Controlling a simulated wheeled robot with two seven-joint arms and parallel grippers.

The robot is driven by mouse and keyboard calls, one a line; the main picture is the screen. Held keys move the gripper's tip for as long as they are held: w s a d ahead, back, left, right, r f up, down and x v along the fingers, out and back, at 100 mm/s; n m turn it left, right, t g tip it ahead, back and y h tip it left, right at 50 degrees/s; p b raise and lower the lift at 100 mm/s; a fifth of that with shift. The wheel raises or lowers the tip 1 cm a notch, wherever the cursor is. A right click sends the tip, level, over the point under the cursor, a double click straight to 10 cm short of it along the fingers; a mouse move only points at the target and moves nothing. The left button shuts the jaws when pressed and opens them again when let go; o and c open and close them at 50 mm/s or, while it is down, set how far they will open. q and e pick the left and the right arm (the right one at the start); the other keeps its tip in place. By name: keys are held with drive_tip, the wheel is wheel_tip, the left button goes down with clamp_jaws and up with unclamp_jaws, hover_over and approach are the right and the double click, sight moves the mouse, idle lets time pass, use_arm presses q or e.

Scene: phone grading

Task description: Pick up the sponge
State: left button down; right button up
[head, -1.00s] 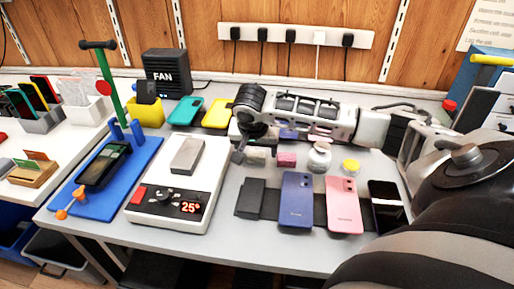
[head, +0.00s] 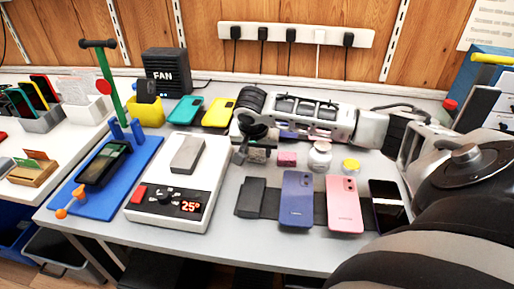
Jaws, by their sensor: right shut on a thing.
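My right gripper (head: 248,154) reaches in from the right across the back of the grey table and points down. It is shut on a small pale block, which I take to be the sponge (head: 259,156). The gripper partly hides this block, and its full shape is hard to tell. The block sits low, at about table height, and I cannot tell whether it touches the table. My left gripper is not in view.
Phones, including a blue one (head: 296,199) and a pink one (head: 344,204), lie in front. A white heating plate (head: 151,178) is left.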

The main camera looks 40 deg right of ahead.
sight(257, 153)
drive_tip(key=shift+r, duration=0.4)
wheel_tip(257, 153, up, 3)
drive_tip(key=shift+f, duration=0.15)
drive_tip(key=s+a+r+p, duration=0.2)
drive_tip(key=s+a+r, duration=0.5)
drive_tip(key=s+r, duration=0.2)
drive_tip(key=s, duration=0.2)
drive_tip(key=shift+s+a, duration=0.25)
drive_tip(key=shift+s, duration=0.15)
drive_tip(key=shift+r, duration=0.1)
drive_tip(key=shift+o, duration=0.8)
